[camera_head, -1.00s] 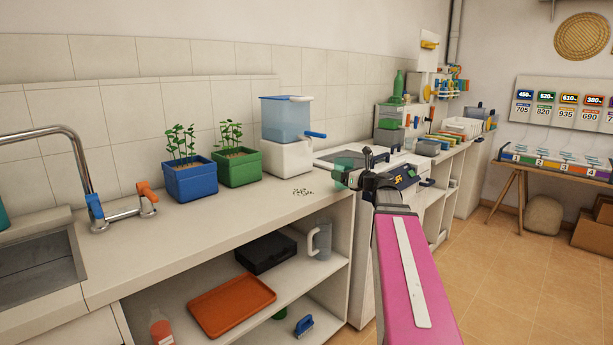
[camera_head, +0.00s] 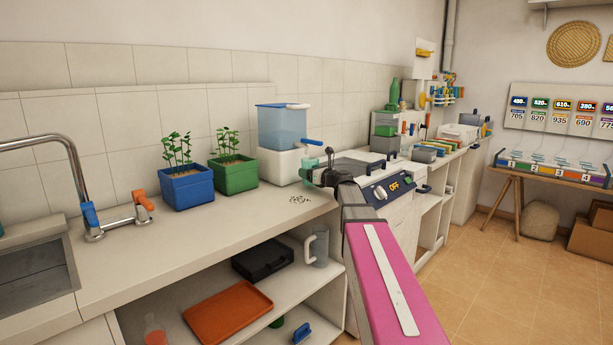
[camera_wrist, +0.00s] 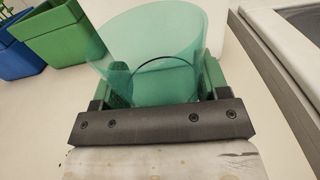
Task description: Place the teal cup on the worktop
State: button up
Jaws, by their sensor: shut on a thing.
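The teal cup (camera_head: 309,166) is a see-through cup, small and partly hidden behind my gripper (camera_head: 322,174) in the head view. In the wrist view the cup (camera_wrist: 150,45) fills the space between the green fingers of my gripper (camera_wrist: 157,82), which is shut on it. The cup is by the right end of the worktop (camera_head: 228,217), close to the white base of the blue water container. I cannot tell whether its bottom touches the worktop.
A blue planter (camera_head: 187,187) and a green planter (camera_head: 234,173) stand along the wall. The blue container (camera_head: 282,128) with a blue tap is beside the cup. Small dark bits (camera_head: 299,199) lie in front. The worktop's front left is clear.

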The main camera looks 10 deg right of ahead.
jog(key=shift+w+a+f, duration=0.55)
jog(key=shift+w, duration=0.25)
jog(key=shift+f, duration=0.2)
jog(key=shift+f, duration=0.15)
jog(key=o, duration=1)
jog(key=shift+c, duration=0.2)
jog(key=shift+s+d, duration=0.2)
jog(key=shift+s, duration=0.15)
jog(key=v, duration=1.1)
jog(key=shift+s+d, duration=0.1)
